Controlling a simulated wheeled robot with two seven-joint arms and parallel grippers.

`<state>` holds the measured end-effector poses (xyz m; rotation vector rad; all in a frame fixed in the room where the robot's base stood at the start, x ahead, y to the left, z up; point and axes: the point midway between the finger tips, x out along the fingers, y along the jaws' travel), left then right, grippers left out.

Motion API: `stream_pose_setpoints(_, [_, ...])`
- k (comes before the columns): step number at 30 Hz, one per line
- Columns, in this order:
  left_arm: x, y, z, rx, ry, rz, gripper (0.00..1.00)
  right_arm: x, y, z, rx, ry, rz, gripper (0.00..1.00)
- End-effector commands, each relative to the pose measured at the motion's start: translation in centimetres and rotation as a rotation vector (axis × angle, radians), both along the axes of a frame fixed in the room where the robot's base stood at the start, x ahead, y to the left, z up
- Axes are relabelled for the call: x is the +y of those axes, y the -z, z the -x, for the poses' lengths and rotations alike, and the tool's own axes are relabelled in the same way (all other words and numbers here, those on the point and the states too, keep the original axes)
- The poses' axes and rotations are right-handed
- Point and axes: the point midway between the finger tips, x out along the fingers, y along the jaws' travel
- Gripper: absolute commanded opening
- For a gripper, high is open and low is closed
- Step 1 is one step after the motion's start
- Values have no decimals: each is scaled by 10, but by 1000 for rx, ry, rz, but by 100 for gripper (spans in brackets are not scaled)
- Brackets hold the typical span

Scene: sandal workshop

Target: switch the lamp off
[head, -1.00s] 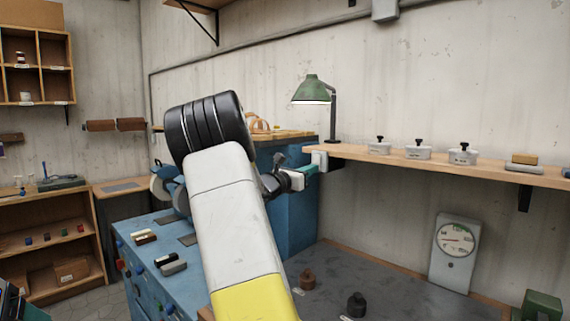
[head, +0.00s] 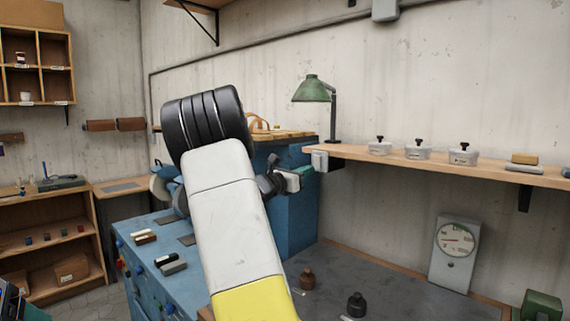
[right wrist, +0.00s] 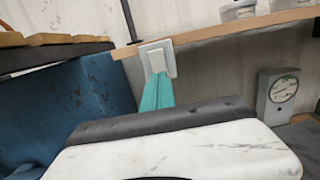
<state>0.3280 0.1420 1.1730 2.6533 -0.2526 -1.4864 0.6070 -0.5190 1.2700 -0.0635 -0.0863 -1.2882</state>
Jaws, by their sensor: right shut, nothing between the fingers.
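The lamp (head: 314,90) has a green shade on a dark post and stands at the left end of the wooden wall shelf. The underside of its shade is dark now. A pale switch box (head: 319,161) sits on the shelf's front edge below the lamp, and its plate also shows in the right wrist view (right wrist: 158,58). My right gripper (head: 305,169) is shut and empty, its teal fingertips just in front of the switch. In the right wrist view the fingertips (right wrist: 157,78) overlap the plate's lower part; I cannot tell whether they touch. My left gripper is not in view.
Several lidded white pots, including one (head: 463,155), stand along the shelf (head: 400,160). A blue cabinet (head: 290,215) is beside my right forearm.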

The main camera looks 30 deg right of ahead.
Motion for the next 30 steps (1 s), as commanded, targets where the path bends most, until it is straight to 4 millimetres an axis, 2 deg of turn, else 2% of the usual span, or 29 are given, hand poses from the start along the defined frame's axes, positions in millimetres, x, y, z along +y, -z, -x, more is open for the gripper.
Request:
stream_pose_setpoints(15, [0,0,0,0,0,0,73,49,0,13,0,-2,0,0])
stream_pose_setpoints(30, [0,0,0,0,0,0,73,53,0,15,1,0,0,0])
